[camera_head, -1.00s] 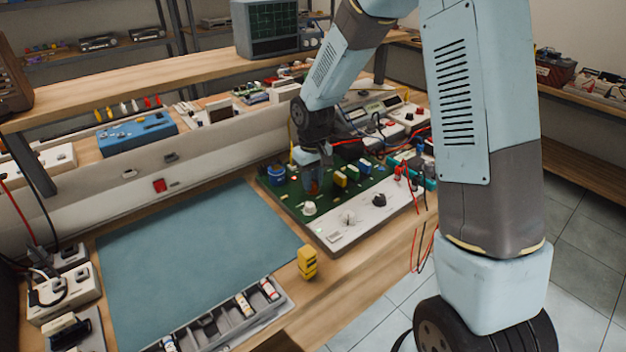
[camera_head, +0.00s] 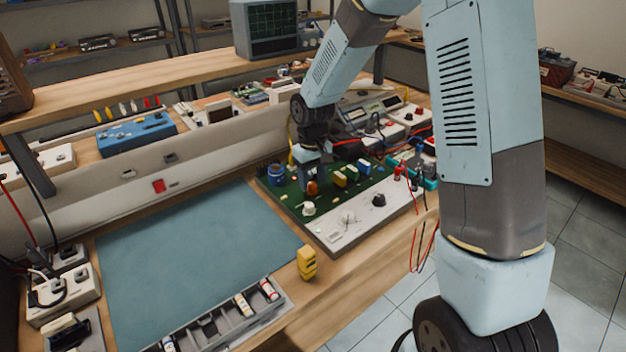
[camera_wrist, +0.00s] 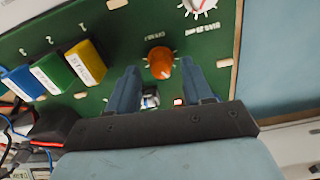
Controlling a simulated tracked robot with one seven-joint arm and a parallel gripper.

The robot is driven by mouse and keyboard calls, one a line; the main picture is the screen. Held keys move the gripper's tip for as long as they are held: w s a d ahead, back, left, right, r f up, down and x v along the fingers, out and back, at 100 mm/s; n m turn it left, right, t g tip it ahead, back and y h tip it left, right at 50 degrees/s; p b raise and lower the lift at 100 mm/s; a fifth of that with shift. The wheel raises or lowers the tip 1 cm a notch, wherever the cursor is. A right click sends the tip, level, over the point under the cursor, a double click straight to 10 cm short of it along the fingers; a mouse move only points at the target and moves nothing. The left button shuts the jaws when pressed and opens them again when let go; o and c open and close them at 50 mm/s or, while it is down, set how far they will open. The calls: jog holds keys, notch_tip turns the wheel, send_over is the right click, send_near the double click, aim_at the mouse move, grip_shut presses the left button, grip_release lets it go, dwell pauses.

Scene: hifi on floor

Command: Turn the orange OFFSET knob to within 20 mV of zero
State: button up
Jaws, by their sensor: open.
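The orange OFFSET knob (camera_wrist: 160,62) stands on the green circuit board (camera_wrist: 105,30), with white tick marks around it. In the wrist view, my gripper (camera_wrist: 160,67) is open, with a blue-grey finger on each side of the knob's near edge. Clear gaps show between the knob and both fingers; the height of the tips above the board is hard to tell. In the head view, the knob (camera_head: 312,187) shows just below my gripper (camera_head: 310,178).
A white knob (camera_wrist: 199,5) with a red mark sits near the orange one. Yellow (camera_wrist: 85,62), green and blue blocks stand on the board to the left. A black knob (camera_head: 379,199) is on the front panel. The blue mat (camera_head: 190,260) is clear.

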aim_at(313, 183)
notch_tip(313, 183, up, 13)
dwell(0.4)
jog(key=shift+d, duration=0.1)
jog(key=s+d+r+m+t, duration=0.2)
jog(key=s+d+r, duration=0.2)
jog(key=s+d, duration=0.2)
jog(key=s+d+r+m+t, duration=0.1)
jog(key=s+d+r, duration=0.4)
jog(key=s, duration=0.6)
jog(key=s+d+r+m+t, duration=0.2)
jog(key=s+d+r, duration=0.3)
jog(key=s+d, duration=0.2)
jog(key=shift+s+d+r+m+t, duration=0.2)
jog(key=shift+s+d+m+t, duration=0.15)
jog(key=shift+s, duration=0.6)
jog(key=shift+c, duration=0.8)
jog(key=shift+s, duration=0.1)
